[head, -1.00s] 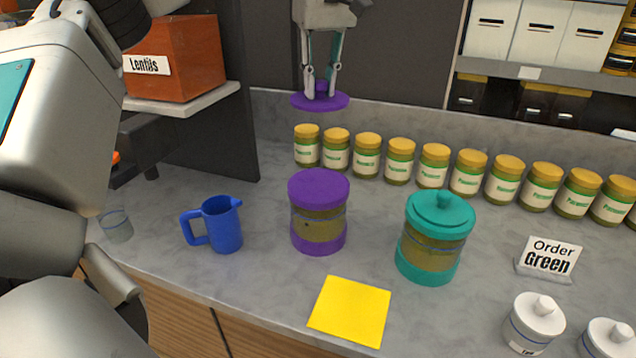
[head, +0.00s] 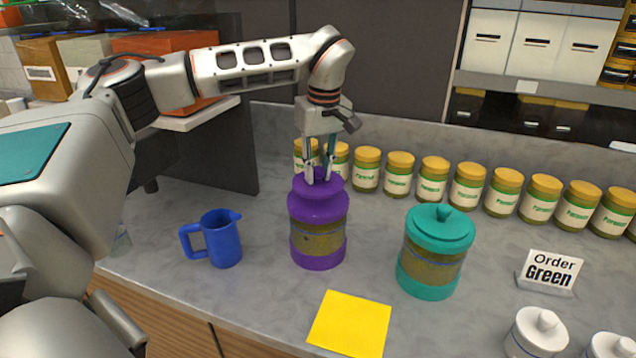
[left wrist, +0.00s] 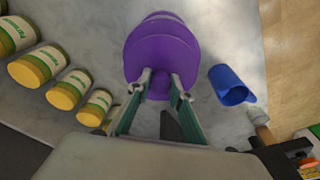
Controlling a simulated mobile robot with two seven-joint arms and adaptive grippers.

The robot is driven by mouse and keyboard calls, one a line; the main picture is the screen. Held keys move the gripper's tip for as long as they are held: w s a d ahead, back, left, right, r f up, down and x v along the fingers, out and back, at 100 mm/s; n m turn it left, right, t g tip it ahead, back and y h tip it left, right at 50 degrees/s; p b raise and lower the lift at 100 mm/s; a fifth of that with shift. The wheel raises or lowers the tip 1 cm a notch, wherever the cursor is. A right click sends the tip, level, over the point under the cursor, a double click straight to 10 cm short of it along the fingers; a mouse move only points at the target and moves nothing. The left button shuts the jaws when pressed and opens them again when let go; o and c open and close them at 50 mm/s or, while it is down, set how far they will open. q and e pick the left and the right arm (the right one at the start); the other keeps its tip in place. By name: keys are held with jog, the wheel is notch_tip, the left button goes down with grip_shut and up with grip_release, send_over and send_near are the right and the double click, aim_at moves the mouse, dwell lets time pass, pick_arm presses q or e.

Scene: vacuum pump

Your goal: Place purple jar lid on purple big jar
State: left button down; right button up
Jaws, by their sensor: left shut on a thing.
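The purple big jar (head: 318,246) stands upright on the grey counter, with purple top and base and a greenish-brown middle band. My left gripper (head: 320,178) is directly above it, pointing down, shut on the knob of the purple jar lid (head: 305,190). The lid is roughly centred over the jar's top; I cannot tell whether it rests fully on it or hovers slightly. In the left wrist view the lid (left wrist: 160,50) covers most of the jar, its knob between my fingertips (left wrist: 160,82). My right gripper is not in view.
A blue pitcher (head: 222,238) stands left of the jar, and a teal lidded jar (head: 428,285) stands right. Several yellow-capped jars (head: 433,178) line the back. A yellow sheet (head: 349,322) lies in front. An order sign (head: 548,270) and white jars (head: 537,335) are at the right.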

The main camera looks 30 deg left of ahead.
aim_at(318, 183)
pick_arm(q)
notch_tip(318, 183, down, 4)
jog(key=shift+r, duration=0.2)
jog(key=c, duration=1.8)
grip_release()
jog(key=shift+f, duration=0.1)
